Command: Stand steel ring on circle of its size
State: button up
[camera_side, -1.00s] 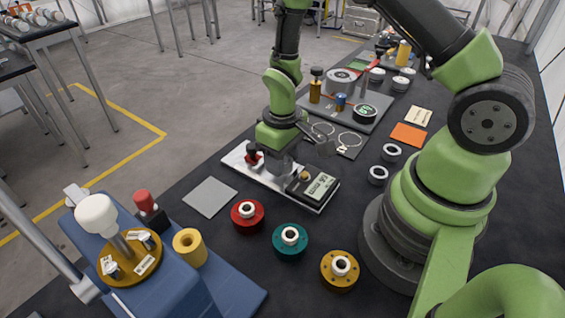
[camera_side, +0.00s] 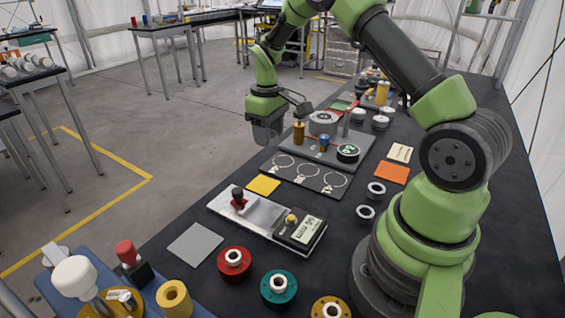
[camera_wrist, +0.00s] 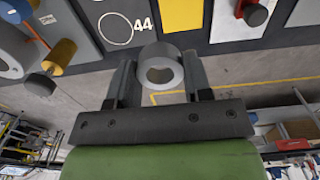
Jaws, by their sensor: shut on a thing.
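In the wrist view my gripper (camera_wrist: 158,82) is shut on a grey steel ring (camera_wrist: 161,52), its hole facing the camera. In the side view my gripper (camera_side: 266,138) hangs above the left edge of the dark circle board (camera_side: 318,184); the ring cannot be made out there. Three white circle outlines with labels lie along the board: a left one (camera_side: 284,155), a middle one (camera_side: 307,163) and a right one (camera_side: 334,172). The wrist view shows a circle (camera_wrist: 103,30) marked 44, with nothing on it. The ring is clear of the board.
A measuring device (camera_side: 303,228) with a display in mm lies in front of the board, beside a yellow card (camera_side: 263,185). Behind the board a grey platform (camera_side: 318,148) bears several parts. Two loose rings (camera_side: 376,188) lie to the right. Red (camera_side: 234,263) and teal (camera_side: 279,287) holders stand in front.

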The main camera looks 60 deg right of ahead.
send_near(283, 161)
notch_tip(283, 161, down, 7)
dwell(0.5)
jog(key=shift+f, duration=0.1)
jog(key=o, duration=1.1)
